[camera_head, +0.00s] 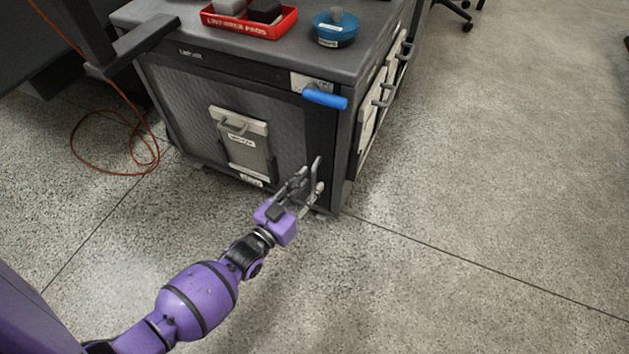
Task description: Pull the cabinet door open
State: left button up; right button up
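The dark grey cabinet (185,105) stands at the upper middle of the head view. Its front face is a textured door (195,88), which looks shut. A blue handle (325,99) sticks out near the top right corner of this face. A pale plate with a small grey handle (234,127) sits lower on the face. My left gripper (312,176) is open and empty in front of the cabinet's lower right corner, below the blue handle in the picture and apart from it. My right gripper is not in view.
An orange cable (112,173) loops on the floor at left. Floor (480,190) at right is clear.

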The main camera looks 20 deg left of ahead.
pick_arm(q)
jog(key=shift+b+x, duration=0.3)
jog(key=shift+x, duration=1)
grip_shut()
